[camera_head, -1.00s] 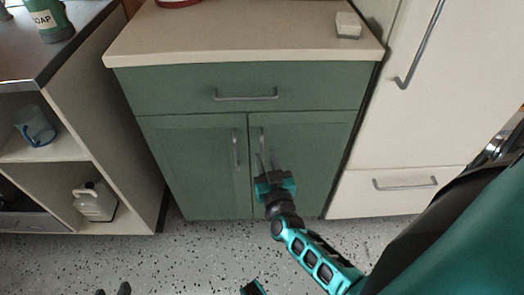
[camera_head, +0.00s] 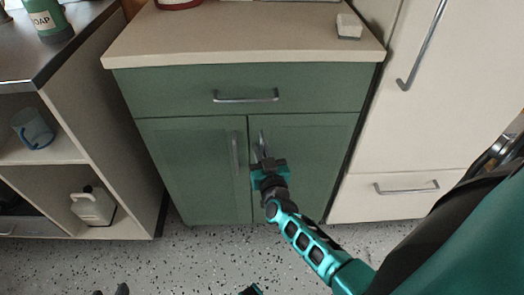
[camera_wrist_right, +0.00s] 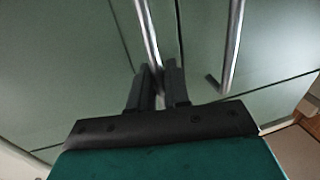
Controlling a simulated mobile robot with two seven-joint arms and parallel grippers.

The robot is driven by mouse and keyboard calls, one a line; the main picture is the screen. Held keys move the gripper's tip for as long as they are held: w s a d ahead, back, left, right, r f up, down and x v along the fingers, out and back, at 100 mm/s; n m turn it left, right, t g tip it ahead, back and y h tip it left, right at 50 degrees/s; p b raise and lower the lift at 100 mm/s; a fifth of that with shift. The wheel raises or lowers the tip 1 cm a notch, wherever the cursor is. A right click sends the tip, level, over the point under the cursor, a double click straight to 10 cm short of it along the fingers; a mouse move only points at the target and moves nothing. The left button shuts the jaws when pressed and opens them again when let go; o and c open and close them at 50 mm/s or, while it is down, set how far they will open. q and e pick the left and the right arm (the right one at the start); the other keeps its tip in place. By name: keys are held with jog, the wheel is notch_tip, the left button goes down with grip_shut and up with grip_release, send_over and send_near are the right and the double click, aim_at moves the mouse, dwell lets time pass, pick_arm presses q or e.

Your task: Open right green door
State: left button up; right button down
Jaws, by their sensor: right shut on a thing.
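The right green door (camera_head: 305,165) is the right half of a green lower cabinet and looks closed. Its upright metal handle (camera_head: 262,138) is near the middle seam. My right gripper (camera_head: 262,158) is at this handle, shut on it. In the right wrist view, the handle bar (camera_wrist_right: 148,35) runs down between the fingers of the gripper (camera_wrist_right: 157,85). The fingers partly hide the handle's end. The left green door (camera_head: 195,165) is closed; its handle (camera_head: 235,155) also shows in the right wrist view (camera_wrist_right: 231,50). My left gripper is not clearly seen.
A green drawer (camera_head: 180,92) with a metal handle is above the doors, under a beige worktop (camera_head: 230,40). A tall cream cabinet (camera_head: 400,130) stands close on the right. Open shelving (camera_head: 115,130) is on the left. The speckled floor (camera_head: 200,265) in front is clear.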

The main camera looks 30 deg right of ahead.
pick_arm(q)
jog(key=shift+s+f, duration=0.2)
jog(key=shift+f, duration=0.1)
